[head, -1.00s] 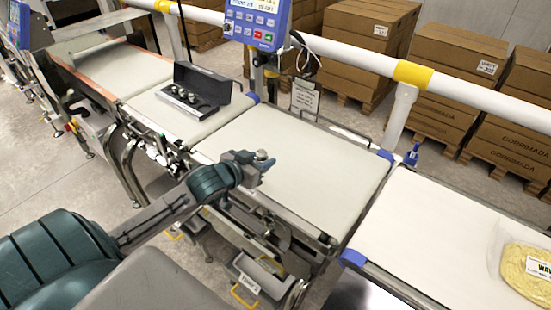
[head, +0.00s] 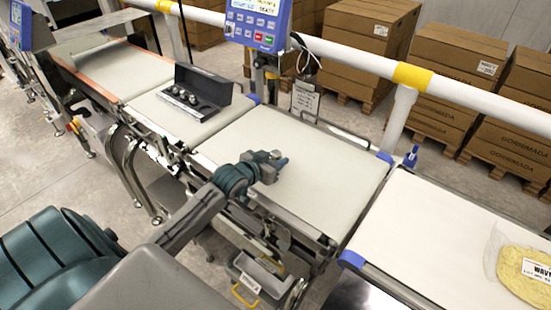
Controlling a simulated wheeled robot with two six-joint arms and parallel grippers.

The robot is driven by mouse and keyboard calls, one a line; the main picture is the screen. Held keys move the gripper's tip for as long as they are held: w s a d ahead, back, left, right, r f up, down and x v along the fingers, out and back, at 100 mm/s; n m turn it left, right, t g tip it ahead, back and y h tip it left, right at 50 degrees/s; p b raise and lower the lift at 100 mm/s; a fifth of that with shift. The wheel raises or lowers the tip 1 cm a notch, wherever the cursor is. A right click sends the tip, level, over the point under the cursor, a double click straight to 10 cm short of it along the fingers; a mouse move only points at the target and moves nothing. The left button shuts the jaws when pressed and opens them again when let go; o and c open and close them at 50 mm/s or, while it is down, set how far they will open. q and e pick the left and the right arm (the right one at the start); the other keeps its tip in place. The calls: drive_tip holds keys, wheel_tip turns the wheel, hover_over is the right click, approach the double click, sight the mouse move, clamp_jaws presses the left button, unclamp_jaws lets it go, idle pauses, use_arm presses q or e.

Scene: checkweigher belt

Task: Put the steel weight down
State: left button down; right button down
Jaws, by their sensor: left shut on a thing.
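My left gripper (head: 279,163) is over the near left part of the middle belt section (head: 318,172). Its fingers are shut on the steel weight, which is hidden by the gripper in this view. I cannot tell whether the weight touches the belt. A black open case (head: 217,86) with several small steel weights (head: 181,94) in it stands on the belt section to the left. My right gripper is not in view.
A blue keypad display (head: 256,22) stands behind the belt. A bag of yellow food (head: 521,268) lies on the right-hand belt (head: 430,225). A white rail (head: 350,60) runs along the back. Most of the middle belt is clear.

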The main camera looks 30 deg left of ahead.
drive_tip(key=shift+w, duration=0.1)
use_arm(q)
drive_tip(key=c, duration=1)
unclamp_jaws()
drive_tip(key=shift+o, duration=0.2)
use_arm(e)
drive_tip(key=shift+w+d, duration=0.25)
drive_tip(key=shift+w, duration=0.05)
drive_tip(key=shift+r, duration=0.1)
use_arm(q)
drive_tip(key=shift+r, duration=0.1)
drive_tip(key=shift+s, duration=0.3)
drive_tip(key=v, duration=1.1)
drive_tip(key=shift+s+a+r, duration=0.1)
drive_tip(key=shift+s+r, duration=0.05)
drive_tip(key=shift+s, duration=0.05)
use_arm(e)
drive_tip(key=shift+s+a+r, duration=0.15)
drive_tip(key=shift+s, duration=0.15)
